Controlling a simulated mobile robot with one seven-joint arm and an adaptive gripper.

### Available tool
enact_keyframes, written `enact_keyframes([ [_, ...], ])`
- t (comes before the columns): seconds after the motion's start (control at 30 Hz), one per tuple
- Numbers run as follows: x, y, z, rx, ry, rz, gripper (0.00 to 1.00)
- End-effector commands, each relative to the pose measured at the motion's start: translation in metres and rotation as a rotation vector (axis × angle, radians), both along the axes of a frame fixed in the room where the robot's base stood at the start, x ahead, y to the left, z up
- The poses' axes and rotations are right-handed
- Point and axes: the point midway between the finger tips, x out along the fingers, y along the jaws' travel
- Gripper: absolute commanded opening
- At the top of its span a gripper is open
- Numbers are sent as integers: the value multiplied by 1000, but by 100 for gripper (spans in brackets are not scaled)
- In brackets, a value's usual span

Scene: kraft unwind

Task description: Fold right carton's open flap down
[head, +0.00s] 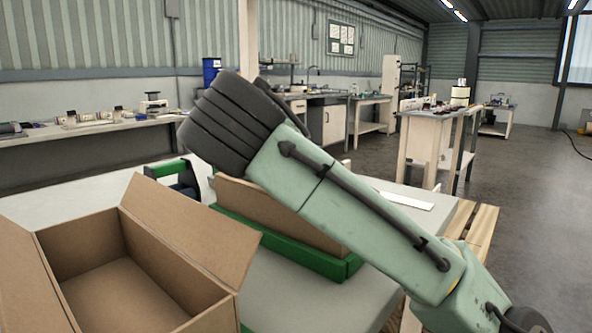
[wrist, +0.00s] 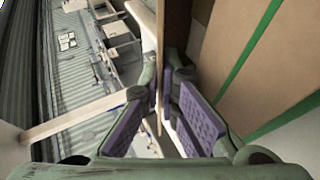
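The right carton (head: 268,208) is brown cardboard and sits in a green tray (head: 290,253), mostly hidden behind my arm in the head view. In the wrist view, a thin brown panel, seen edge-on, looks like its raised flap (wrist: 160,60). My gripper (wrist: 161,85) has purple-padded fingers on either side of this panel. The fingertips are close together and appear to pinch it, though the exact contact is hard to see. In the head view my wrist hides most of the gripper and the flap.
A second open carton (head: 165,255) stands at the lower left, its flaps spread outward, one toward the green tray. The grey table (head: 290,300) is bare in front of the tray. A wooden pallet (head: 477,230) lies to the right. Benches stand farther back.

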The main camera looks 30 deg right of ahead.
Motion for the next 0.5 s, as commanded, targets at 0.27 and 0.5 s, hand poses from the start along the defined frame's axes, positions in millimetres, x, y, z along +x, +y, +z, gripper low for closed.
enact_keyframes([
  [0.27, 0, 0, 0, 1, 0, 1, 11],
  [0.5, 0, 0, 0, 1, 2, 1, 23],
])
